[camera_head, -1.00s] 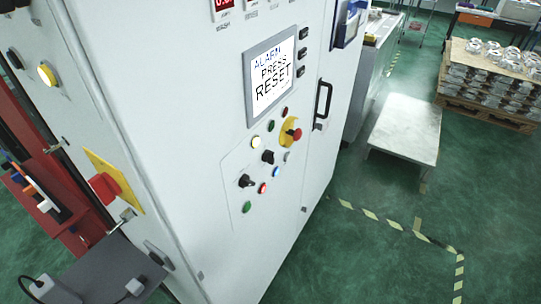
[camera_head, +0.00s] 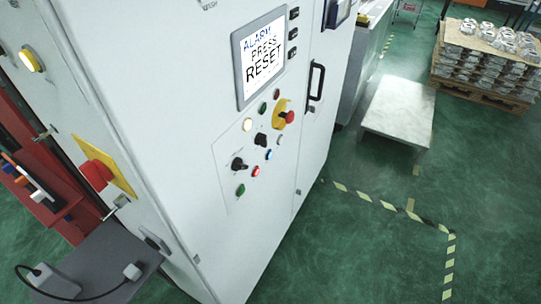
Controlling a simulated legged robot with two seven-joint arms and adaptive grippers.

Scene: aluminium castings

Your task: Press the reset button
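A tall white control cabinet (camera_head: 190,130) stands at the left and middle of the head view. Its screen (camera_head: 264,55) reads "ALARM PRESS RESET". Below the screen is a button panel (camera_head: 222,187) with several small buttons and black knobs. The buttons include a white one (camera_head: 247,125), a blue one (camera_head: 268,154), a red one (camera_head: 255,171) and a green one (camera_head: 240,190). A red emergency stop (camera_head: 289,117) sits on a yellow plate. The button labels are too small to read, so I cannot tell which one is reset. Neither gripper is in view.
A grey shelf (camera_head: 98,262) with a plug and cable juts out at lower left. A large red button (camera_head: 96,174) is on the cabinet's side. A low white table (camera_head: 400,108) and a pallet of castings (camera_head: 487,66) stand at right. Green floor is clear at lower right.

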